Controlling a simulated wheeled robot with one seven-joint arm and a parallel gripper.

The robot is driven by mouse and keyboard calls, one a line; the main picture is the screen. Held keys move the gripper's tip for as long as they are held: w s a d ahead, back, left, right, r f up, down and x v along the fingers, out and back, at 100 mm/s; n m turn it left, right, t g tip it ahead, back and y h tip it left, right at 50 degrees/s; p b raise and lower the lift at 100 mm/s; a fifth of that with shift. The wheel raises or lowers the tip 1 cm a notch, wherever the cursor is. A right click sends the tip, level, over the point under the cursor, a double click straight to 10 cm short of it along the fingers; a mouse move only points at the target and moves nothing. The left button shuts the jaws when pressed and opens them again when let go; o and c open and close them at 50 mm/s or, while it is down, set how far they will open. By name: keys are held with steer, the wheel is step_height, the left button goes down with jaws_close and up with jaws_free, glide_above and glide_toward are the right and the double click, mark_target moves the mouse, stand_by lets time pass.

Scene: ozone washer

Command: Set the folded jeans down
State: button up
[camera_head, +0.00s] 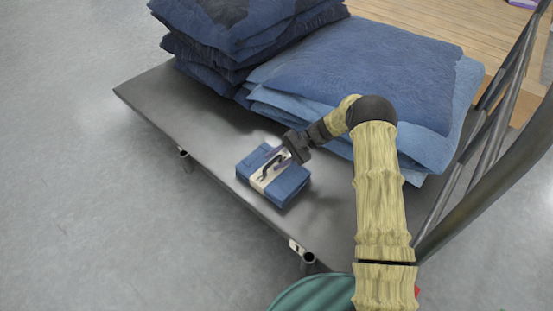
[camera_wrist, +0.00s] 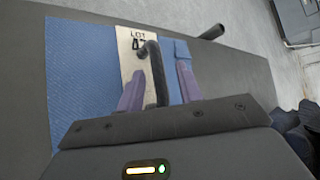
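The folded jeans (camera_head: 287,184) are a small blue bundle with a cream band marked LOT, lying flat near the front edge of the grey cart deck (camera_head: 222,136). They also show in the wrist view (camera_wrist: 82,65), beneath my fingers. My gripper (camera_head: 277,163) is just over the bundle, at its band. In the wrist view my two purple fingers (camera_wrist: 158,70) stand apart. A black hooked bar (camera_wrist: 153,62) runs between them over the band; I cannot tell whether it is attached to the bundle. No cloth shows pinched between the fingers.
A dark blue stack of jeans (camera_head: 215,50) and a lighter blue stack (camera_head: 365,75) fill the back of the cart. The cart's black rail (camera_head: 490,150) rises at the right. The deck left of the bundle is bare. A wooden surface (camera_head: 425,25) lies behind.

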steer(key=p+v, duration=0.5)
steer(key=v, duration=0.7)
steer(key=shift+r, duration=0.15)
steer(key=s+d+r+n+t+h, duration=0.1)
steer(key=s+d+r+t+h, duration=0.1)
steer(key=s+r, duration=0.3)
steer(key=s+d+r+n+t+h, duration=0.1)
steer(key=s+d+r+h, duration=0.3)
steer(key=s, duration=0.9)
steer(key=s+d+r+n+t+h, duration=0.2)
steer(key=s+r+h, duration=0.3)
steer(key=s+r, duration=0.3)
steer(key=shift+s+d+t, duration=0.4)
steer(key=shift+s+d, duration=0.3)
steer(key=shift+s, duration=0.4)
steer(key=shift+r+p, duration=0.1)
steer(key=shift+p, duration=0.2)
